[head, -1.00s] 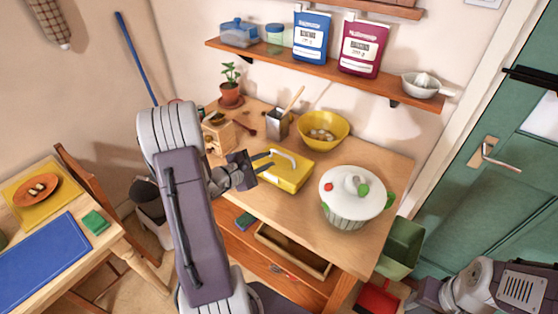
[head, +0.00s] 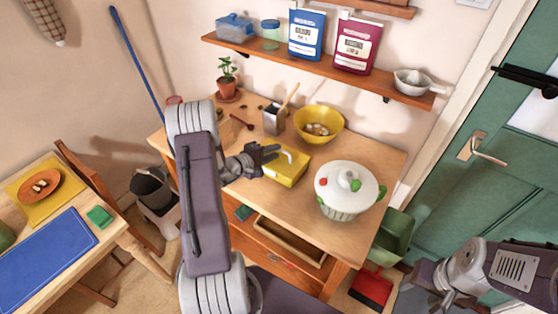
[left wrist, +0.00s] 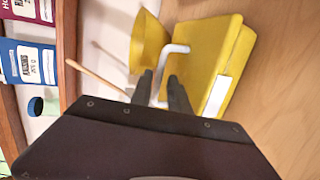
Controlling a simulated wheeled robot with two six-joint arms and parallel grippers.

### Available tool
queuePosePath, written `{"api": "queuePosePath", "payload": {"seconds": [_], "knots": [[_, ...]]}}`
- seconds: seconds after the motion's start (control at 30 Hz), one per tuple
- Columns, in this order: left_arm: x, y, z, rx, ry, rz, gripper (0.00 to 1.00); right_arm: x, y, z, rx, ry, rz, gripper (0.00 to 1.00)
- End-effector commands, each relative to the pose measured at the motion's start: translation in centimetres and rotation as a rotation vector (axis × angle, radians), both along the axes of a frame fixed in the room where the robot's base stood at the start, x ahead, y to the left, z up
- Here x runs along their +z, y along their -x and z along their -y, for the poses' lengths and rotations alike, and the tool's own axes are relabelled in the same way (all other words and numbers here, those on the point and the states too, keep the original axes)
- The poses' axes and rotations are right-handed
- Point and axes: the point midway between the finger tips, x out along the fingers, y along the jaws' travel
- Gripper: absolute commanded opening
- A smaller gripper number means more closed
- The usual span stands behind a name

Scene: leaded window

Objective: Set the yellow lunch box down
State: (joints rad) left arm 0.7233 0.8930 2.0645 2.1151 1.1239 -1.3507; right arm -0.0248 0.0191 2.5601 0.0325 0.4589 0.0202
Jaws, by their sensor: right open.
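The yellow lunch box (head: 290,172) rests on the wooden worktop, left of the white pot, with its white handle raised. My left gripper (head: 270,156) is at its left side, close to the handle, with its fingers apart. In the left wrist view the open fingers (left wrist: 162,92) straddle part of the white handle (left wrist: 162,55) with a gap visible; the lunch box (left wrist: 222,62) lies beyond. I cannot tell whether a finger touches the handle. My right gripper (head: 426,280) is low at the right, open, partly visible and away from the box.
A white pot (head: 344,205) with a vegetable-decorated lid stands to the right. A yellow bowl (head: 318,116) and a utensil holder (head: 273,122) stand behind. A shelf (head: 320,67) runs above. An open drawer (head: 290,240) is below the worktop. Bare worktop lies in front of the box.

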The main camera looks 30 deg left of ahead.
Motion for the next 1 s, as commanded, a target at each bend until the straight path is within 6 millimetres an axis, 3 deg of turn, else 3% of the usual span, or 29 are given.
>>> {"api": "queuePosePath", "payload": {"seconds": [0.03, 0.23, 0.4, 0.5, 1.0], "knots": [[0.3, -0.9, 0.4, -0.004, 0.001, -0.001, 0.22, 1.2, 0.0, 0.0, 0.0, 0.0, 0.0, 0.54], [-0.8, -2.9, 0.8, 0.0, 0.001, 0.0, 0.22, 1.3, 0.0, 0.0, 0.0, 0.0, 0.0, 0.54], [-0.9, -2.9, 0.7, 0.001, 0.001, 0.0, 0.22, 1.2, 0.0, 0.0, 0.0, 0.0, 0.0, 0.54], [-0.9, -2.9, 0.7, 0.001, 0.001, 0.0, 0.0, 1.2, 0.0, 0.0, 0.0, 0.0, 0.0, 0.54], [-0.9, -2.8, 0.7, 0.0, 0.001, 0.0, 0.0, 1.2, 0.0, 0.0, 0.0, 0.0, 0.0, 0.54]]}}
